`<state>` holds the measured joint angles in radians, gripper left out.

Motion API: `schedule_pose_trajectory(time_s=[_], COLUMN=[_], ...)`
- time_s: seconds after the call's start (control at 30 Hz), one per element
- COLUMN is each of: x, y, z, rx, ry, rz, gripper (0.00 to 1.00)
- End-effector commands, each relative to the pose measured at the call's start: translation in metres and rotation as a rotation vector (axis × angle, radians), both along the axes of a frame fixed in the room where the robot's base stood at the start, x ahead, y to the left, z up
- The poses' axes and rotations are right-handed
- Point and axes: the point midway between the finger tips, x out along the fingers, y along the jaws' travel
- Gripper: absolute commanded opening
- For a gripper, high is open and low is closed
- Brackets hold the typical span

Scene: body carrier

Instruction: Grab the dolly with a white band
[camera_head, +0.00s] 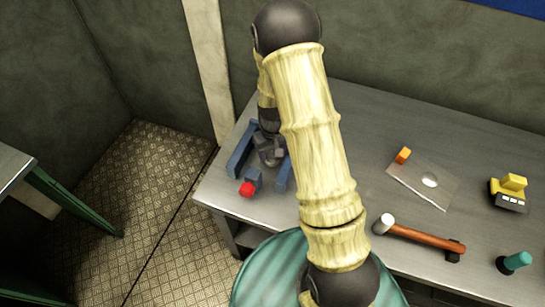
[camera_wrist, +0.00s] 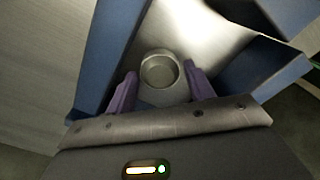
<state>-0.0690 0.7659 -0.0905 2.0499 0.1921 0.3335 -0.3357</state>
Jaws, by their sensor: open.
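No dolly with a clear white band shows in either view. My gripper (camera_head: 268,150) is over the left end of the workbench, at a blue-sided fixture (camera_head: 240,148). In the wrist view its two purple fingers (camera_wrist: 161,75) are apart. A round grey metal piece (camera_wrist: 158,70) with a raised rim shows between them; I cannot tell whether they touch it. No white band shows on that piece. A yellow block on a dark base with small pale marks (camera_head: 510,193) stands at the far right of the bench.
A red knob (camera_head: 246,190) is at the fixture's front. A hammer with a white head (camera_head: 425,236), a teal-handled tool (camera_head: 514,262), a metal sheet with a pale round spot (camera_head: 420,184) and an orange block (camera_head: 403,155) are on the bench (camera_head: 350,110). My arm hides the bench's middle.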

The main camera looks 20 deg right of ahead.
Motion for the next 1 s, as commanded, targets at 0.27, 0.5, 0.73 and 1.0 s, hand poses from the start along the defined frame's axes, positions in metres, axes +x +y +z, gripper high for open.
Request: schedule_pose_trajectory(time_s=[0.27, 0.5, 0.73, 1.0], x=[-0.0001, -0.0003, -0.0003, 0.0], y=[-0.0002, -0.0002, -0.0001, -0.0002], z=[-0.0128, -0.0127, -0.0126, -0.0121], rx=[0.0, 0.0, 0.0, 0.0], ry=[-0.001, 0.0, 0.0, -0.001], rz=[-0.001, -0.001, -0.001, -0.001], gripper=[0.53, 0.53, 0.41, 0.06])
